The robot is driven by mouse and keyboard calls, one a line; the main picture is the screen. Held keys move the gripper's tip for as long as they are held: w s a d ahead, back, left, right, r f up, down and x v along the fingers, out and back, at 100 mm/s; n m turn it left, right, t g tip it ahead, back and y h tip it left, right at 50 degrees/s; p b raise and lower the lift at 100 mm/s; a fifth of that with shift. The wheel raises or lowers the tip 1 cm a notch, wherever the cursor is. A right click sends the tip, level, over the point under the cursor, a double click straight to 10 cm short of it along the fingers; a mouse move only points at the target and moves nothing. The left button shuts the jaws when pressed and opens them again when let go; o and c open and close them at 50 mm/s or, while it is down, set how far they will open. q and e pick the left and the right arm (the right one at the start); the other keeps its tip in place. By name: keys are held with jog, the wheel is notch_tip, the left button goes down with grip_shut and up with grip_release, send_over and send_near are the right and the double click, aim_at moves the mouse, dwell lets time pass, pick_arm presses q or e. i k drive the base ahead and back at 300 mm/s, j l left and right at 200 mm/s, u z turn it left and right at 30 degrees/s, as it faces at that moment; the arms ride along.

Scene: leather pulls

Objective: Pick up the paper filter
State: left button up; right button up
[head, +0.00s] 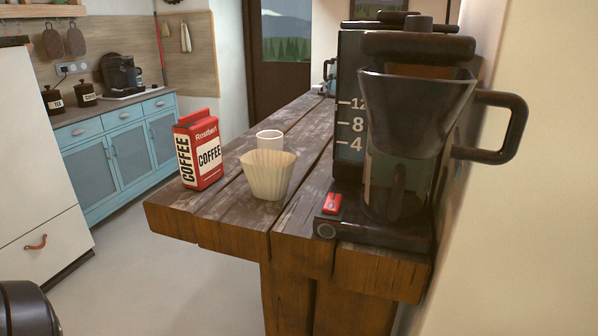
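The paper filter (267,176) is a cream, fluted cup that stands upright on the dark wooden counter (225,207), close to its front edge. Its wide mouth faces up. A white cup (270,140) stands just behind it, partly hidden by the filter. A red coffee bag (198,150) stands to the left of the filter, with a gap between them. Neither of my grippers shows in the head view. Nothing touches the filter from the front.
A black coffee maker (345,165) with a glass carafe (410,120) stands on the right, near the wall. A red switch (332,203) is on its base. Blue cabinets (120,150) and a white fridge (35,170) are at the left. The floor before the counter is clear.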

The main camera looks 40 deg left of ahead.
aim_at(268, 173)
jog(key=j+z, duration=0.2)
jog(key=j, duration=0.25)
jog(key=k+j+z, duration=0.1)
jog(key=j+z, duration=0.15)
jog(key=j, duration=0.2)
jog(key=k+j, duration=0.1)
jog(key=j, duration=0.35)
jog(key=j+z, duration=0.1)
jog(key=j, duration=0.4)
jog(key=k+j, duration=0.15)
jog(key=j, duration=0.3)
jog(key=k+j+z, duration=0.1)
jog(key=j, duration=0.35)
